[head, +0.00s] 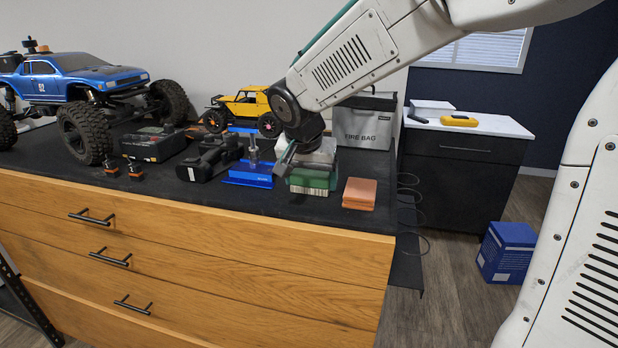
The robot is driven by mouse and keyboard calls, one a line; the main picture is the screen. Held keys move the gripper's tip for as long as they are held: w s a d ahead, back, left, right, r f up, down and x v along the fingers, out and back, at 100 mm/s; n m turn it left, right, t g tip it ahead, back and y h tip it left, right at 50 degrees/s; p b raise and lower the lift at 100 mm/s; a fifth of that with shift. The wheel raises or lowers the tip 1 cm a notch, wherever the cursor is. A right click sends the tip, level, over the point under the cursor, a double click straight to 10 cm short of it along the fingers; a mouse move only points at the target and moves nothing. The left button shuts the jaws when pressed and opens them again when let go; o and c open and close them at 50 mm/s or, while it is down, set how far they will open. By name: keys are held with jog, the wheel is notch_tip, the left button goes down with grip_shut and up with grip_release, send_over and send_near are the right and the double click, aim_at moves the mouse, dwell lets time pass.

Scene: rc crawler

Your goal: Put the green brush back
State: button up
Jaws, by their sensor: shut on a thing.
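My gripper (284,160) is low over the right part of the dark worktop, its jaws pointing down. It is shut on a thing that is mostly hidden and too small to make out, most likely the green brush. Just right of the jaws is a green block-like thing (311,181) with a clear or pale upper part and a pale lower band. I cannot tell whether the jaws touch it. Left of the jaws is a blue stand (249,177) with a grey metal piece (253,150) upright on it.
Copper-coloured blocks (360,193) lie near the right front edge. A black power tool (210,158), a blue truck (85,80) and a yellow crawler (242,108) stand to the left and behind. A grey fire bag (365,122) stands behind. Bare worktop (150,187) shows along the front.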

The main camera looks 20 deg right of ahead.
jog(key=shift+f, duration=0.1)
jog(key=o, duration=0.9)
jog(key=shift+o, duration=0.2)
jog(key=v, duration=1.2)
jog(key=s+d+f+n+y, duration=0.1)
jog(key=s+d+f+n, duration=0.1)
jog(key=s, duration=0.6)
jog(key=s+d+f+n+g, duration=0.1)
jog(key=s+f, duration=0.3)
jog(key=s, duration=0.5)
jog(key=s+d+f+n+g+y, duration=0.1)
jog(key=s+d+f+n, duration=0.2)
jog(key=s, duration=0.6)
jog(key=shift+f+n+y, duration=0.3)
jog(key=shift+f+n, duration=0.2)
jog(key=shift+n, duration=0.1)
jog(key=shift+a, duration=0.1)
